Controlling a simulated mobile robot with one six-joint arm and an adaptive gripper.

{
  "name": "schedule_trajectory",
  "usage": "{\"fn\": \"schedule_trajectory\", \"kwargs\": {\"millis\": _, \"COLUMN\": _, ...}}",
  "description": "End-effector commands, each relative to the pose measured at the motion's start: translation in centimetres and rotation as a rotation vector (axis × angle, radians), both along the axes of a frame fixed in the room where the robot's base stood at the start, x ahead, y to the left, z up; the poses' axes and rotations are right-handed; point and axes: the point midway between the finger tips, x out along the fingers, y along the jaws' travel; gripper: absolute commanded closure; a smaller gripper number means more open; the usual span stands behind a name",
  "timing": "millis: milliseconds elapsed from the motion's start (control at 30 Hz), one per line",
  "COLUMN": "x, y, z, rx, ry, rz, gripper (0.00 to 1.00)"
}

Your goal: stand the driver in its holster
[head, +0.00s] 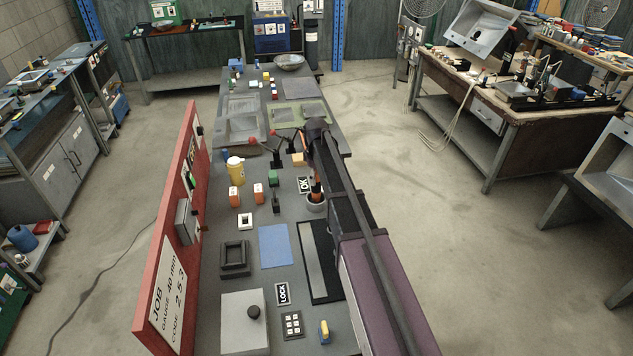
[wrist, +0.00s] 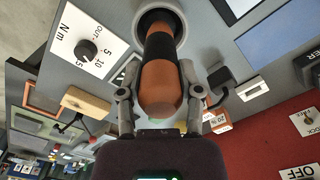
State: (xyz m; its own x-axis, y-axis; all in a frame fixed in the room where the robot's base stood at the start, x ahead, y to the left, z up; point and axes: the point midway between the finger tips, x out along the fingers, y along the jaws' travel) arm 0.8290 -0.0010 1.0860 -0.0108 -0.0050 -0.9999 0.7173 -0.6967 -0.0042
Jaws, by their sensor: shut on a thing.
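The driver (wrist: 160,85) has an orange and black handle and shows in the wrist view between the two fingers of my gripper (wrist: 159,95), which is shut on it. Its far end points into the dark mouth of the round pale holster (wrist: 182,30). In the head view the driver (head: 316,188) stands roughly upright, with its lower end at the holster (head: 316,206), a small grey cup on the bench. How deep it sits, and whether it touches the bottom, is hidden. My arm hides part of my gripper in the head view.
A red panel (head: 172,245) stands along the bench's left edge. A yellow bottle (head: 235,172), orange blocks (head: 258,193) and a black frame (head: 235,257) are left of the holster. In the wrist view a dial plate (wrist: 85,48) and a wooden block (wrist: 86,102) lie nearby.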

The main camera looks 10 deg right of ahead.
Motion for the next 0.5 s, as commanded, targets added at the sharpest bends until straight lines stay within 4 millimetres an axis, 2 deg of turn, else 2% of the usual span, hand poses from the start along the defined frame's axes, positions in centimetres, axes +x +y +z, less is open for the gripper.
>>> {"fn": "schedule_trajectory", "kwargs": {"millis": 467, "x": -0.01, "y": 0.07, "z": -0.41, "rx": 0.000, "ry": 0.000, "rz": 0.001, "gripper": 1.00}}
{"fn": "schedule_trajectory", "kwargs": {"millis": 500, "x": 0.00, "y": 0.08, "z": -0.28, "rx": 0.000, "ry": 0.000, "rz": 0.001, "gripper": 0.42}}
